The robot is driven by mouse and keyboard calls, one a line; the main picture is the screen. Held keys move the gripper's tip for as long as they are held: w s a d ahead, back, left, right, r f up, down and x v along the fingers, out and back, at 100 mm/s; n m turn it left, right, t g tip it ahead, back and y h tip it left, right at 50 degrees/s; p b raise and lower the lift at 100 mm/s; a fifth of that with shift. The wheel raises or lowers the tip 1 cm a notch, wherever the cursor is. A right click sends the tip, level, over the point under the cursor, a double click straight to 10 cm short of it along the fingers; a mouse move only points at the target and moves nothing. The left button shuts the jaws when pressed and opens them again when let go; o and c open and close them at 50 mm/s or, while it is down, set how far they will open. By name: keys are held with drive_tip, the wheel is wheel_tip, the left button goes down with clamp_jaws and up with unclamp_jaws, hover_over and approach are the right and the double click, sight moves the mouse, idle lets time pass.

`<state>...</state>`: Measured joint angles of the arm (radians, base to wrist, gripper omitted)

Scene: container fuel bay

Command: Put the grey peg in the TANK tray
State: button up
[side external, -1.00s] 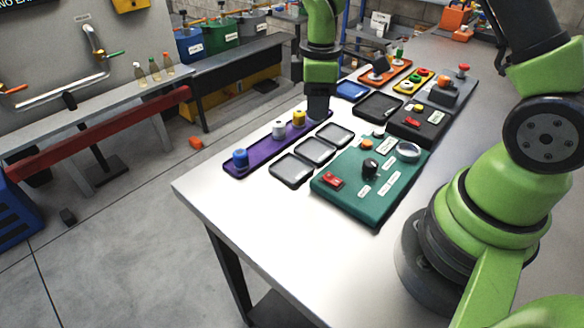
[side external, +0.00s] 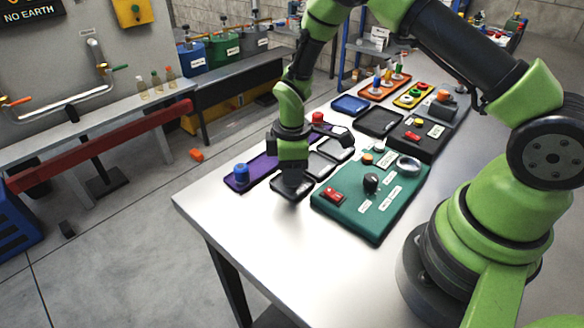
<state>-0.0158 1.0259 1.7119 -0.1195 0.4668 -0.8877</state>
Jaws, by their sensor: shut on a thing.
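My gripper (side external: 291,176) points down just above the nearest of the small dark-rimmed trays (side external: 279,190) in front of the purple rack (side external: 266,165). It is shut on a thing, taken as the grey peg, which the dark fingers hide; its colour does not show. Whether it touches the tray floor, I cannot tell. Two more small trays, a middle one (side external: 318,168) and a far one (side external: 343,150), lie beyond. I cannot read a TANK label on any tray.
A green control panel (side external: 352,208) with knobs and a red switch lies right of the trays. A black panel (side external: 422,142), an empty black tray (side external: 380,122), a blue tray (side external: 350,104) and an orange tray (side external: 372,93) lie farther back. The table's near left corner is clear.

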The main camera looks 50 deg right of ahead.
drive_tip(key=shift+f, duration=0.15)
drive_tip(key=o, duration=1)
drive_tip(key=s+r+m+t, duration=0.2)
drive_tip(key=s+r+m, duration=0.15)
drive_tip(key=r, duration=0.95)
drive_tip(key=s+r+m+t, duration=0.1)
drive_tip(key=s+r+m, duration=0.25)
drive_tip(key=r, duration=0.85)
drive_tip(key=s+a+r+m+t+y, duration=0.1)
drive_tip(key=s+r+m+t, duration=0.1)
drive_tip(key=s, duration=0.4)
drive_tip(key=s+a+r+m+t+y, duration=0.1)
drive_tip(key=s+r+m+t, duration=0.1)
drive_tip(key=s+m, duration=0.2)
drive_tip(key=shift+s+r, duration=0.2)
drive_tip(key=shift+s, duration=0.9)
